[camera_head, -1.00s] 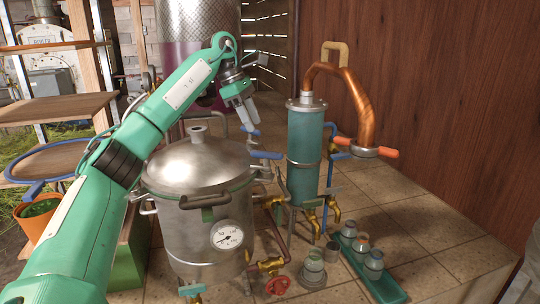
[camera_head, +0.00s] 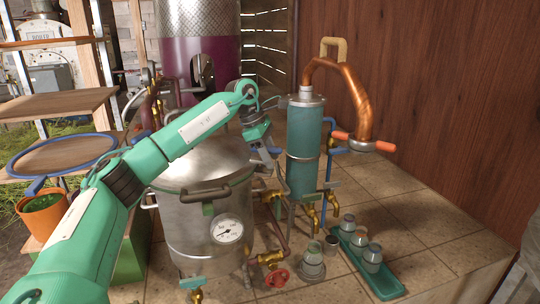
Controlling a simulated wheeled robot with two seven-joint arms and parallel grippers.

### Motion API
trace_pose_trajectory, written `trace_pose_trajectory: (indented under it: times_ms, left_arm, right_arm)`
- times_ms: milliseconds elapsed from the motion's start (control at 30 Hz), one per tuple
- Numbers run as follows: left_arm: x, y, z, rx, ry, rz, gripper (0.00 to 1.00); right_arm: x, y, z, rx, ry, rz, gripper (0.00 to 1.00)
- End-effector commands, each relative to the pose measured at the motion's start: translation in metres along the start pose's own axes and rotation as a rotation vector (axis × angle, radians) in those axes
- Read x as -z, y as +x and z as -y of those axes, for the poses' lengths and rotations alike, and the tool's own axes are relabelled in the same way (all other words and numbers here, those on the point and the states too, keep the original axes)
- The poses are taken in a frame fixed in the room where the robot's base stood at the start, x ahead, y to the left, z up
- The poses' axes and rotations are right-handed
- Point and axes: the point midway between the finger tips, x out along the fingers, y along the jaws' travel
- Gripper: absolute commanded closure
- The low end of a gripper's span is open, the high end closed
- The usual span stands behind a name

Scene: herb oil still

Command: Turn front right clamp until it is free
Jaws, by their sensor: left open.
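The steel still pot (camera_head: 190,235) stands at the centre with its domed lid (camera_head: 205,165) on. A small blue piece, which looks like the handle of the front right clamp (camera_head: 275,150), shows at the right side of the lid's rim. The rest of this clamp is mostly hidden behind my gripper. My left gripper (camera_head: 264,160) is open, pointing down at the right edge of the lid, right by the clamp. I cannot tell whether its fingers touch or straddle the handle. My right gripper is not in view.
The teal condenser column (camera_head: 304,150) with its copper pipe (camera_head: 362,100) stands close to the right of my gripper. Brass valves and a red valve wheel (camera_head: 277,278) sit low in front. A green tray (camera_head: 375,272) holds several jars on the tiled top.

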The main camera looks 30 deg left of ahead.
Motion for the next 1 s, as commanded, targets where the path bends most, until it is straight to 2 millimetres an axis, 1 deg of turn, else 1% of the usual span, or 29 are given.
trace_pose_trajectory:
  times_ms: [167, 200, 267, 300, 400, 767, 900, 1000]
  left_arm:
    - [0.0, 0.0, 0.0, 0.0, 0.001, 0.0, 0.58]
    - [0.0, 0.0, 0.0, 0.0, 0.001, 0.0, 0.62]
    - [0.0, 0.0, 0.0, 0.0, 0.001, 0.0, 0.73]
    - [0.0, 0.0, 0.0, 0.0, 0.001, 0.0, 0.81]
    - [0.0, 0.0, 0.0, -0.001, 0.0, 0.0, 0.99]
    - [0.0, -0.001, -0.001, -0.019, -0.037, -0.002, 0.99]
    - [0.0, -0.002, -0.002, -0.048, -0.102, -0.006, 0.99]
    - [0.0, -0.002, -0.003, -0.075, -0.168, -0.011, 0.99]
  right_arm:
    - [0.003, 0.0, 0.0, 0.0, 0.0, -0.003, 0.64]
    - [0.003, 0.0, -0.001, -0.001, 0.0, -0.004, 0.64]
    - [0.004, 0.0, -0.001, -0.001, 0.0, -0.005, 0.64]
    - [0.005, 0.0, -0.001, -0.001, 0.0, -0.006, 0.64]
    - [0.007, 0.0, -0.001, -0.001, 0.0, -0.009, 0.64]
    - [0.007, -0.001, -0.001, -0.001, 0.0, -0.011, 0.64]
    - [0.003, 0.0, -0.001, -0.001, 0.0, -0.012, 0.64]
    - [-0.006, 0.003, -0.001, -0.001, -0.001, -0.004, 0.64]
